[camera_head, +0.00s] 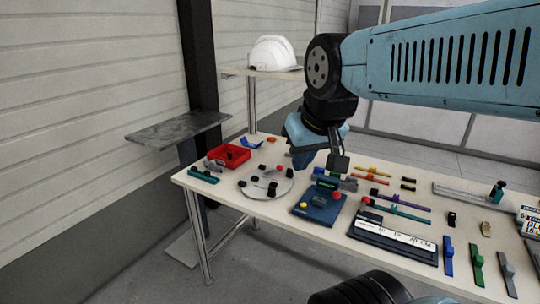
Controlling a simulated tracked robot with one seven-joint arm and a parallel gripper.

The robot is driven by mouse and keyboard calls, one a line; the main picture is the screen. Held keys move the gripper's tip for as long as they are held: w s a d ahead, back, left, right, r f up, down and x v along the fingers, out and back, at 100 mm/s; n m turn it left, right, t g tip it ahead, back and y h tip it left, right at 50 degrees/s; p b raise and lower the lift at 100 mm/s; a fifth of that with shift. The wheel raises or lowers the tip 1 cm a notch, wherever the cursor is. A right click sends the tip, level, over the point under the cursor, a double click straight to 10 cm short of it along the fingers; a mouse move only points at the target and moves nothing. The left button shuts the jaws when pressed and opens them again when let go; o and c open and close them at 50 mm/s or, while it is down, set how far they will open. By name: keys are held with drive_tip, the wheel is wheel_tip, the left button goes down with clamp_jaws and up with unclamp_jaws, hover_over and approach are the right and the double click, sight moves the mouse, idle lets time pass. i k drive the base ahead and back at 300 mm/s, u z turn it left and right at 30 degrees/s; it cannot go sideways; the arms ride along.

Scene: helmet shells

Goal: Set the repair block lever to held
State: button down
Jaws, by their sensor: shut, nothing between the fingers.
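A dark blue block (318,209) lies on the table, with a yellow knob at its left, a red knob at its right and a green part near its back edge. It may be the repair block, but no label is readable. No lever on it can be made out clearly at this size. My gripper (339,164) points down just above and behind the block's back edge. It is shut and empty. Its tip is close to a grey piece behind the block; I cannot tell whether they touch.
The table (222,196) also holds a red tray (228,155), a round grey plate (253,185) with small black parts, a dark case with a white label strip (397,236) and several coloured straps at right. A white helmet (272,53) sits on a raised shelf behind.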

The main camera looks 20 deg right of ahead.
sight(279, 168)
drive_tip(key=i, duration=0.9)
drive_tip(key=u, duration=0.05)
